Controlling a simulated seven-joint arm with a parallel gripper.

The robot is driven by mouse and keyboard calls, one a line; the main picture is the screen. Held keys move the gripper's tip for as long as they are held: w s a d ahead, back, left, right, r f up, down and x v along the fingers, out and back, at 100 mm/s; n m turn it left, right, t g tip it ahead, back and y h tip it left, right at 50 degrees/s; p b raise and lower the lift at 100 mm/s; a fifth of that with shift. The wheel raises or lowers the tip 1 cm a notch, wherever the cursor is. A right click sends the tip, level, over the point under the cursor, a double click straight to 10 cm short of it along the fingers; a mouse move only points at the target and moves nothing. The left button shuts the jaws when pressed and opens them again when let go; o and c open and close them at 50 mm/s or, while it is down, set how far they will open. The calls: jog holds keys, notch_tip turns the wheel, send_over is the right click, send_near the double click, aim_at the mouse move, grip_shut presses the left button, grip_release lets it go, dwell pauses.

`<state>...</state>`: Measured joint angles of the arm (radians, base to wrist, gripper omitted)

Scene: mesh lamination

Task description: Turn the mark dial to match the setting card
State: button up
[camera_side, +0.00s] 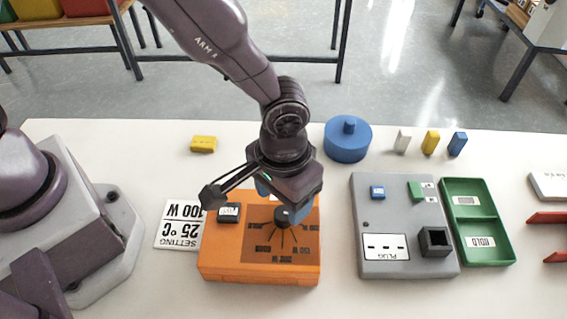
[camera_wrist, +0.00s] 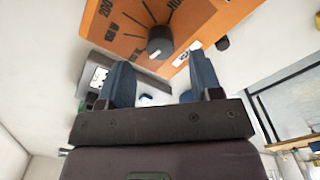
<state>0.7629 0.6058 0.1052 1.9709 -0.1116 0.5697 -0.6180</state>
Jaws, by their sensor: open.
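The orange box (camera_side: 215,262) stands in the middle of the table with a dark round dial (camera_side: 283,221) on its top. Printed lines and labels fan out around the dial. The dial also shows in the wrist view (camera_wrist: 160,42), with a pale mark on its rim. The white setting card (camera_side: 178,226) lies left of the box, upside down in the side view, and reads SETTING, 25 °C, 100 W. My gripper (camera_side: 279,203) is over the dial and partly hides it. In the wrist view its blue fingers (camera_wrist: 160,62) are apart with nothing between them.
A dark switch (camera_side: 228,212) sits on the box's left. Right of it stand a grey plug panel (camera_side: 385,268) and a green two-part tray (camera_side: 478,221). A blue round lidded piece (camera_side: 348,143), several small blocks and a yellow block (camera_side: 203,144) stand behind. The front table is clear.

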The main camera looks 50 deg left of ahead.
aim_at(283, 213)
notch_tip(283, 213, up, 9)
dwell(0.3)
jog(key=shift+r, duration=0.1)
jog(key=s+a+r+t, duration=0.2)
jog(key=a+r, duration=0.3)
jog(key=a, duration=0.3)
jog(key=s+a+r+t, duration=0.1)
jog(key=s+a+r, duration=0.3)
jog(key=a, duration=0.3)
jog(key=s+a+r+t, duration=0.2)
jog(key=a+r, duration=0.3)
jog(key=a, duration=0.3)
jog(key=shift+s+a+r+t, duration=0.3)
jog(key=shift+s+r, duration=0.05)
jog(key=shift+s, duration=0.55)
